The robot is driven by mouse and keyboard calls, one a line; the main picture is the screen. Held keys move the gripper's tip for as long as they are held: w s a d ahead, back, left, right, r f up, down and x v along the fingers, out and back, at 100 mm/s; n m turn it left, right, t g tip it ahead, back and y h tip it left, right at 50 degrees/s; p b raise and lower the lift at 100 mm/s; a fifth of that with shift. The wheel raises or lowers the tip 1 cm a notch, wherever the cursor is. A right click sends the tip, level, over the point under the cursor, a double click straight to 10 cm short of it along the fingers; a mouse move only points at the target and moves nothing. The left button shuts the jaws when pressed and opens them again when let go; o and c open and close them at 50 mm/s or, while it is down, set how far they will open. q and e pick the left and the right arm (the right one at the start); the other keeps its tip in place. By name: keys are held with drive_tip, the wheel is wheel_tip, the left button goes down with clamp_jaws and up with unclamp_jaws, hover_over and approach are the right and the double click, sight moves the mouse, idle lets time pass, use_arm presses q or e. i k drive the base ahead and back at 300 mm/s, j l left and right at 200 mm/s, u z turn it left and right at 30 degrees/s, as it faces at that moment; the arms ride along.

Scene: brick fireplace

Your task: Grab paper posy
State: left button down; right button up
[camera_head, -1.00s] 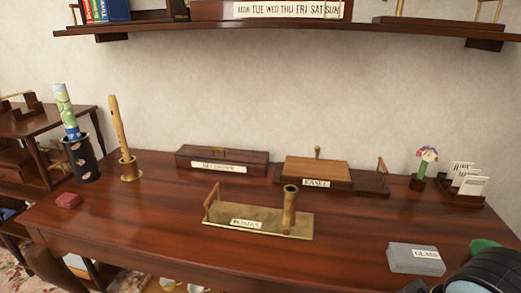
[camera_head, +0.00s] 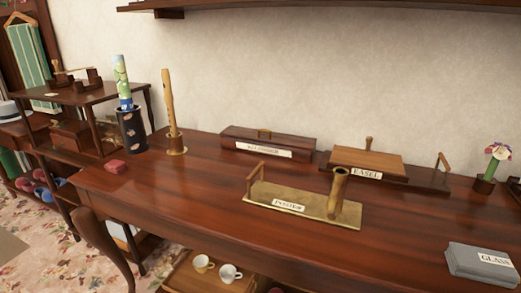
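The paper posy (camera_head: 497,156) stands at the right end of the wooden table. It has a small multicoloured flower head on a green stem and sits upright in a small dark round holder (camera_head: 484,185). Neither of my grippers is in view, so where they are relative to the posy does not show.
On the table (camera_head: 215,200) are a brass tray (camera_head: 267,190) with an upright tube, an easel-labelled board (camera_head: 365,160), a long box (camera_head: 268,142), a grey glass-labelled box (camera_head: 480,263), a flute (camera_head: 169,105) and a patterned roll (camera_head: 122,80). A shelf hangs above. The table's front middle is clear.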

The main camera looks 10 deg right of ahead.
sight(499, 151)
drive_tip(key=z, duration=1.75)
drive_tip(key=k+z, duration=0.1)
drive_tip(key=z, duration=0.15)
drive_tip(key=k+z, duration=0.15)
drive_tip(key=z, duration=0.15)
